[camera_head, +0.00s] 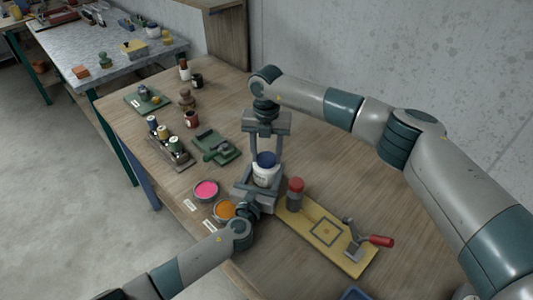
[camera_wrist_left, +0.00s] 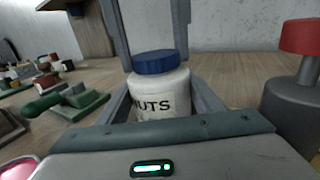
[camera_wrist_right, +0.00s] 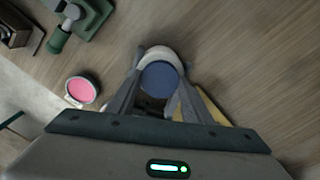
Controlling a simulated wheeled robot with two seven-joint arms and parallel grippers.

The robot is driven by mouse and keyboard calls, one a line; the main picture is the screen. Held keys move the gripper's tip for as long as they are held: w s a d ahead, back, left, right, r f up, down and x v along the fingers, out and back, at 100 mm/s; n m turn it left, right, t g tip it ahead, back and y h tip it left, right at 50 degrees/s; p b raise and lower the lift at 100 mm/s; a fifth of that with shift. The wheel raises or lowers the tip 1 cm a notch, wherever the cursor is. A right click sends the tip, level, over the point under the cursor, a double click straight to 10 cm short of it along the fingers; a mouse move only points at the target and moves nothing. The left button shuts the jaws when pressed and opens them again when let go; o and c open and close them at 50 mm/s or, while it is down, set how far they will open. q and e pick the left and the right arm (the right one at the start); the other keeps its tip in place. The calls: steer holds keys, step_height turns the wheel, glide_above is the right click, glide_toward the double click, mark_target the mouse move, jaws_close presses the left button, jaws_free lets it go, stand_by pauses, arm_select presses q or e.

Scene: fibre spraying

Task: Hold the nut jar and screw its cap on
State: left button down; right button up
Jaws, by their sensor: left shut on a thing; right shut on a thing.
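The nut jar (camera_head: 264,175) is white with dark lettering and stands upright on the wooden table. It also shows in the left wrist view (camera_wrist_left: 161,100), lettered "UTS". The blue cap (camera_head: 266,159) sits on the jar's mouth and looks level; how far it is threaded I cannot tell. It shows in the left wrist view (camera_wrist_left: 156,62) and right wrist view (camera_wrist_right: 159,78). My left gripper (camera_head: 262,186) comes in low from the front and is shut around the jar's body. My right gripper (camera_head: 267,153) points down from above and is shut on the cap.
A red-topped grey cylinder (camera_head: 296,193) stands close to the jar's right. A yellow board (camera_head: 310,225) with a red-handled clamp (camera_head: 376,240) lies to the right. Pink (camera_head: 206,190) and orange (camera_head: 224,210) dishes are at left. A green device (camera_head: 214,146) lies farther back.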

arm_select(q)
steer(key=shift+d, duration=0.1)
arm_select(e)
steer(key=o, duration=1.2)
steer(key=shift+o, duration=0.2)
step_height(320, 180, up, 12)
arm_select(q)
steer(key=shift+c, duration=2.3)
jaws_free()
steer(key=shift+s, duration=0.15)
